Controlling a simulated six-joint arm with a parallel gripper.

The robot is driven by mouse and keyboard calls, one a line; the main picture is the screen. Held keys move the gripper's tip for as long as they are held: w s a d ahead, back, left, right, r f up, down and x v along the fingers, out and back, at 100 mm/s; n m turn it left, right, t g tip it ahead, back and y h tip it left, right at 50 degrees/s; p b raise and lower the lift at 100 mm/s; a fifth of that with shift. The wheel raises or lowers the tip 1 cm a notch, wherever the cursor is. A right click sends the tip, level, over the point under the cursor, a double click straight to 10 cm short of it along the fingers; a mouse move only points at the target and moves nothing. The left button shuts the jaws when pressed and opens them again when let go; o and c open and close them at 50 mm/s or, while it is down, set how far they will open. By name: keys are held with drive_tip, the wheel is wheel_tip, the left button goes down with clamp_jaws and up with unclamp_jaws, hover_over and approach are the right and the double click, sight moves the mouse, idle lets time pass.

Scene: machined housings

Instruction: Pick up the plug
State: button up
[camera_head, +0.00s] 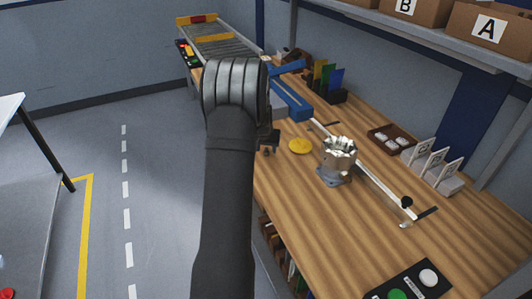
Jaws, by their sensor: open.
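My arm rises through the middle of the view and hides much of what lies behind it. My gripper (268,142) shows as a small dark part just right of the arm, above the left edge of the wooden bench; it is open. A round yellow piece (300,146), possibly the plug, lies on the bench a little right of the gripper, apart from it. A grey machined housing (338,163) stands upright right of the yellow piece, with a jagged, bright top. I cannot tell whether anything is inside the housing.
The wooden bench (322,222) has free room at its front. A pale rail with a black knob (407,202) runs right of the housing. A blue vise-like device (290,100), a brown tray (390,138), white card holders (435,165) and a button panel (410,284) stand around.

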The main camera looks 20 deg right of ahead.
drive_tip(key=shift+f, duration=0.25)
clamp_jaws()
drive_tip(key=shift+r, duration=0.1)
